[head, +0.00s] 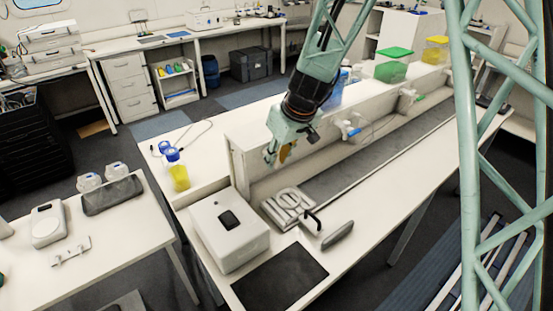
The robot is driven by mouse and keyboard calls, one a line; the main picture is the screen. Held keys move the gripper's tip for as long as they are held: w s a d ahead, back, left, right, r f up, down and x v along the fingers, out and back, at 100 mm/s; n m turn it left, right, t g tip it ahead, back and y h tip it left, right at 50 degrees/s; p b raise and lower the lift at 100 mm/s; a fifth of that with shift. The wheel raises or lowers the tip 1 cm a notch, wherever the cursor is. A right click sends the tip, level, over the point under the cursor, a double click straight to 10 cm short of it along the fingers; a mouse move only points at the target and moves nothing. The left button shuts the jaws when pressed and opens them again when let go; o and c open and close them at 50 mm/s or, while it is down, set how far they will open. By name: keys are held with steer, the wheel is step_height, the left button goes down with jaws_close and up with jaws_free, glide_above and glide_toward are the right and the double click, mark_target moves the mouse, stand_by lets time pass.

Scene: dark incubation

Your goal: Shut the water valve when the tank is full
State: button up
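My gripper (277,155) hangs pointing down in front of the raised shelf of the central bench. An orange-yellow patch shows at its fingers; I cannot tell if it is part of the gripper or whether the fingers are apart. A tap with a blue handle (351,131) is on the shelf's front face, right of my gripper and apart from it. A blue tank (337,91) stands on the shelf, partly hidden by my arm. A green-lidded tank (393,66) and a yellow-lidded tank (435,50) stand farther along. Water levels are unreadable.
A white box device (228,236), a grey moulded rack (288,207) and a dark mat (279,277) occupy the bench's near end. A blue-capped bottle with yellow liquid (178,172) stands left of the shelf. A long grey trough strip (385,150) runs clear below the taps.

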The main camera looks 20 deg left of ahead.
steer(key=shift+c, duration=0.2)
jaws_close()
